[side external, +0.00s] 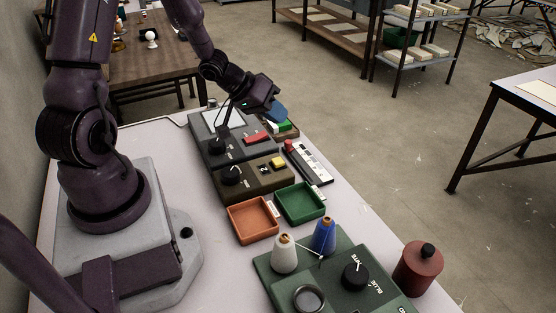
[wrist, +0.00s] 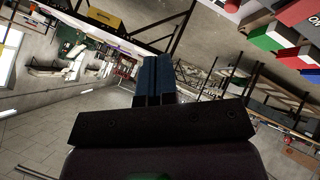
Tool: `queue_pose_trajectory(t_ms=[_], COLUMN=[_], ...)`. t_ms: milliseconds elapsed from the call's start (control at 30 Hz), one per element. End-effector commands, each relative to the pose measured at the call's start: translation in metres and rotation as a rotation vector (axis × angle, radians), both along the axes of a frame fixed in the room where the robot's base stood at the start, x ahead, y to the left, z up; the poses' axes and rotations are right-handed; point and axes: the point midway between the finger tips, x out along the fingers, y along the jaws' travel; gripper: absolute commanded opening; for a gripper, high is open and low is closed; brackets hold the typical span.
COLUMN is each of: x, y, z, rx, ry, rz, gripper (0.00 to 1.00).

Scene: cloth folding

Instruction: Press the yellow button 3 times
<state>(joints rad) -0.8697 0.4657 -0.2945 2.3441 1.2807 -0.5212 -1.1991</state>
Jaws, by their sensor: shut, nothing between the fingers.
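The yellow button (side external: 278,161) is a small square cap at the right end of an olive control box (side external: 255,180), in the side external view. A black knob (side external: 232,175) sits on the same box. My gripper (side external: 278,115) is beyond the button, higher in the picture, near the far end of the table. Its blue fingers are together and empty, and they also show in the wrist view (wrist: 155,78). The fingers are apart from the button. I cannot make out the button for sure in the wrist view.
A grey panel (side external: 209,158) with a red switch (side external: 256,137) lies behind the olive box. An orange tray (side external: 236,207) and a green tray (side external: 284,195) stand in front. A green base (side external: 335,285) carries white and blue cones and knobs, with a dark red canister (side external: 418,268) beside it.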

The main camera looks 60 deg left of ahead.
Motion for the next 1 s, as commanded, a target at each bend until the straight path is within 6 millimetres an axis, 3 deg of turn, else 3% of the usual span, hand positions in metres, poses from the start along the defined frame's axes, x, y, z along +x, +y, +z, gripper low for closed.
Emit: queue_pose_trajectory(t_ms=[333, 800, 1000], x=[0.000, 0.000, 0.000], y=[0.000, 0.000, 0.000], z=[-0.009, -0.071, -0.085], rx=[-0.004, -0.003, -0.001], ry=[0.000, 0.002, 0.000], rz=[-0.001, -0.001, 0.000], gripper=[0.00, 0.00, 0.00])
